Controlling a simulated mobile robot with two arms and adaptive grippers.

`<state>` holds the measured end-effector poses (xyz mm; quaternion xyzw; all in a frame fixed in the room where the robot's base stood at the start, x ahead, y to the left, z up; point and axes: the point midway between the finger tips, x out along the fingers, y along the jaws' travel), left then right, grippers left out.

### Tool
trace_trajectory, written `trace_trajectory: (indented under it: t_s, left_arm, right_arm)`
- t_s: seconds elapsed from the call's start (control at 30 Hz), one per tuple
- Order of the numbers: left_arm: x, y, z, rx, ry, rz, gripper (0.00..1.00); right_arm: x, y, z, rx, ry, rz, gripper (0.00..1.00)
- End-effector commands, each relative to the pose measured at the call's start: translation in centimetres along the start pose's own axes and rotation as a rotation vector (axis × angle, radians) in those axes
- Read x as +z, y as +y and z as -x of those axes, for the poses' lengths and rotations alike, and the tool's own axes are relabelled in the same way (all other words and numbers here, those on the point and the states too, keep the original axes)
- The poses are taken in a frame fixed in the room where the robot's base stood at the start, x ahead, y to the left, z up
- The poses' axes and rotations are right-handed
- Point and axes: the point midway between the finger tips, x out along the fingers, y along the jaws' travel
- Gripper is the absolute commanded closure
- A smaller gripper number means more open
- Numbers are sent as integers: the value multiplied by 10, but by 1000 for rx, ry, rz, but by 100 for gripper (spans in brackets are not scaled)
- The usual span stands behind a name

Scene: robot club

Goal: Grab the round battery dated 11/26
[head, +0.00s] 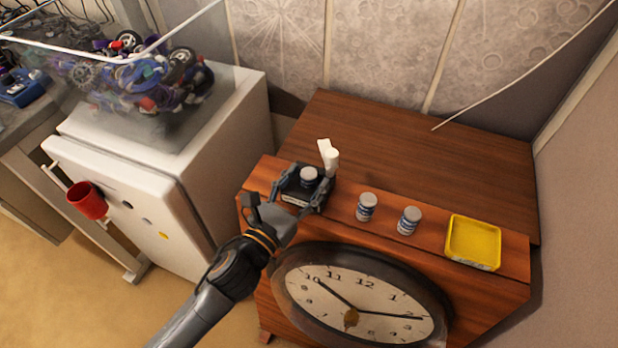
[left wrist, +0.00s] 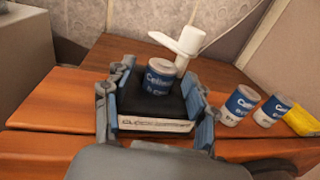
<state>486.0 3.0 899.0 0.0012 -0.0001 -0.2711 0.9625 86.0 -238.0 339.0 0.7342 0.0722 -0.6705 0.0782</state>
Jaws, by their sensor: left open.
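Three round blue-and-white batteries stand on the wooden cabinet's front ledge. One battery (head: 308,174) stands upright on a small black box (head: 295,196); in the left wrist view this battery (left wrist: 158,80) shows a "Cell" label. The middle battery (head: 366,207) and the right battery (head: 409,221) stand upright on the wood, and both show in the left wrist view (left wrist: 237,106) (left wrist: 271,111). I cannot read any date. My left gripper (head: 307,184) is open, its fingers on either side of the black box and its battery. My right gripper is not in view.
A white upright piece (head: 328,157) stands just behind the box. A yellow tray (head: 473,241) lies right of the batteries. A large clock (head: 352,299) is on the cabinet front. The cabinet top (head: 410,150) behind is bare. A white fridge (head: 235,115) stands left.

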Motion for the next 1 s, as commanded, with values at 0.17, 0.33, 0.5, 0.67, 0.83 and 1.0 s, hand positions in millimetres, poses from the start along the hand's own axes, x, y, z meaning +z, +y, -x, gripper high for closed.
trace_trajectory:
  t_s: [0.17, 0.33, 0.5, 0.67, 0.83, 1.0]
  left_arm:
    - [0, 0, 0, 0, 1, 0, 43]
    - [0, 0, 0, 0, 1, 1, 76]
    - [0, 0, 0, -1, 0, 1, 100]
    - [0, 0, 0, -1, 0, 1, 100]
    - [5, 0, 0, -1, -1, 0, 100]
    - [23, 0, 0, -2, -4, -3, 100]
  right_arm:
    - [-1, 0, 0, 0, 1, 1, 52]
    - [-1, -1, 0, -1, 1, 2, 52]
    - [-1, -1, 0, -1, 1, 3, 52]
    - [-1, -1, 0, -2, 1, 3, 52]
    - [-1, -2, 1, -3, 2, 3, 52]
    - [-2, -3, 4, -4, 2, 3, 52]
